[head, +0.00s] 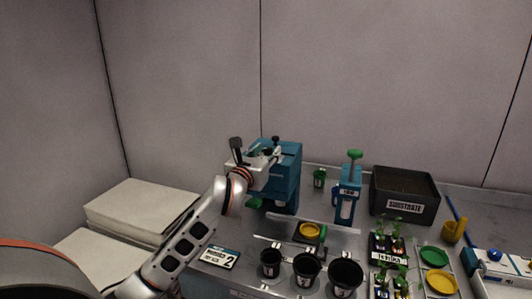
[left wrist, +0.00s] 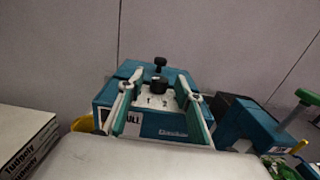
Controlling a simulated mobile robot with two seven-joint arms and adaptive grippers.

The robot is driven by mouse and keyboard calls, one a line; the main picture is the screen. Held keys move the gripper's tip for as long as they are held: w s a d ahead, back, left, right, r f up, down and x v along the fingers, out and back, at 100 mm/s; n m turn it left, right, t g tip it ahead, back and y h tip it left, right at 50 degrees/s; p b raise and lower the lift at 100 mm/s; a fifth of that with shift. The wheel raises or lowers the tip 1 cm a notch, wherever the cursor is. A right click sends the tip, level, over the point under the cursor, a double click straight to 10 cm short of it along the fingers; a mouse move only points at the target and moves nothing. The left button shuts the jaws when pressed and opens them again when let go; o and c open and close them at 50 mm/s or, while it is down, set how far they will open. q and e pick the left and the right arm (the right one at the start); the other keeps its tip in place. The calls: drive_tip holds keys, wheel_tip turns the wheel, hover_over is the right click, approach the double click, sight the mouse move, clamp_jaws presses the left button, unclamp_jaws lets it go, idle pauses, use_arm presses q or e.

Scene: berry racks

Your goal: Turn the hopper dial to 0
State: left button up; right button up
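The hopper is a teal box (head: 288,178) standing at the back left of the bench in the head view; its teal body also fills the middle of the left wrist view (left wrist: 172,122). The dial, a black knob (left wrist: 159,84), sits on a white plate with the marks 1 and 2 (left wrist: 157,101). Where it points cannot be made out. My left gripper (head: 262,156) is at the hopper's top. In the left wrist view its green-padded fingers (left wrist: 158,88) are open, one on each side of the dial, with gaps visible. My right gripper is not in view.
A second black knob (left wrist: 160,63) stands behind the dial. A blue dispenser with a green top (head: 347,192) and a dark substrate bin (head: 405,194) stand to the right. Several black pots (head: 307,268) are in front. White stacked blocks (head: 143,208) stand at left.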

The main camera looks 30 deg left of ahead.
use_arm(q)
drive_tip(key=shift+s, duration=0.1)
drive_tip(key=v, duration=1.1)
drive_tip(key=shift+s+d, duration=0.1)
drive_tip(key=shift+s, duration=0.3)
